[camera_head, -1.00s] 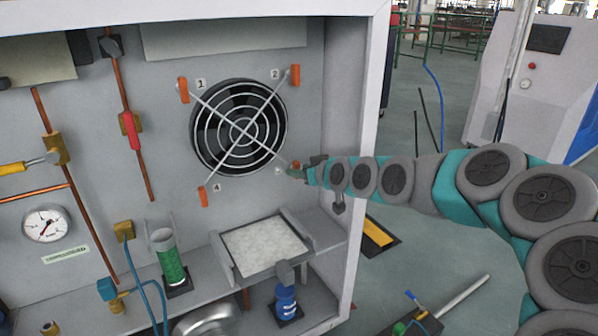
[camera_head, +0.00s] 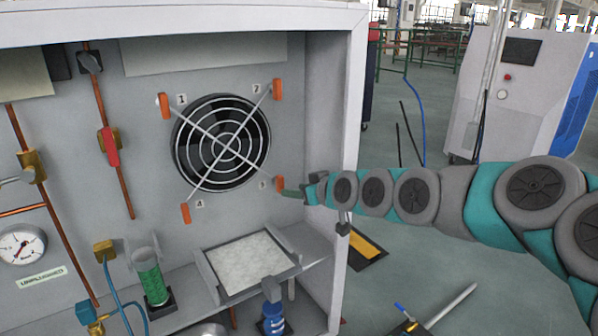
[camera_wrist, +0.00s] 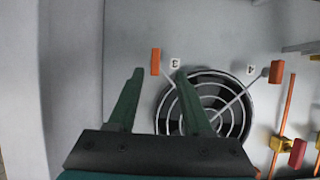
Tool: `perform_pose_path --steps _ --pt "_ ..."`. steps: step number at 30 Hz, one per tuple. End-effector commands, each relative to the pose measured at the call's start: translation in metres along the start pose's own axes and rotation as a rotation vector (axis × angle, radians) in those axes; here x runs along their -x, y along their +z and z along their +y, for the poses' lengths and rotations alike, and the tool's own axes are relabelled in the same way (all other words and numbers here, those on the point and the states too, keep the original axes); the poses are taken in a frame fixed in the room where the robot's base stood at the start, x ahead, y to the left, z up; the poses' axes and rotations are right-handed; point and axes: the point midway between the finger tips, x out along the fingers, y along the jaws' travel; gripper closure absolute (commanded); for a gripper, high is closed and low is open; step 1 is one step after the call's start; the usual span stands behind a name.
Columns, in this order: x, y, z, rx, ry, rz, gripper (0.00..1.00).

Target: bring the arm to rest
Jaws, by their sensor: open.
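My gripper (camera_wrist: 160,100) is open in the wrist view, with two green fingers apart and nothing between them but the grey back panel and an orange clip beyond. In the head view my gripper (camera_head: 292,192) is at the right side of the cabinet's inside, close to the orange clip (camera_head: 280,184) by label 3. I cannot tell whether it touches that clip. My arm (camera_head: 400,195) stretches in from the right, across the cabinet's right edge. The fan (camera_head: 221,143) with its wire guard is left of my gripper.
The cabinet's right wall (camera_head: 350,130) stands close to my arm. Below are a white-topped tray (camera_head: 248,263), a blue bottle (camera_head: 273,318) and a green cylinder (camera_head: 150,284). Copper pipes and a gauge (camera_head: 20,245) are at the left. Open floor lies right of the cabinet.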

Motion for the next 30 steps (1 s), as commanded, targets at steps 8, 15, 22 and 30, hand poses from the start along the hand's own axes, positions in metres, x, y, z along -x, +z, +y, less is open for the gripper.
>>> perform_pose_path --steps 8,15,22,30 --pt "0.093 0.106 -0.047 -0.056 0.001 -0.428 0.50" --pt "0.215 0.220 -0.071 -0.228 0.128 -0.853 0.50" --pt "0.321 0.290 -0.100 -0.449 0.268 -1.145 0.50" --pt "0.360 0.311 -0.117 -0.558 0.324 -1.247 0.50"
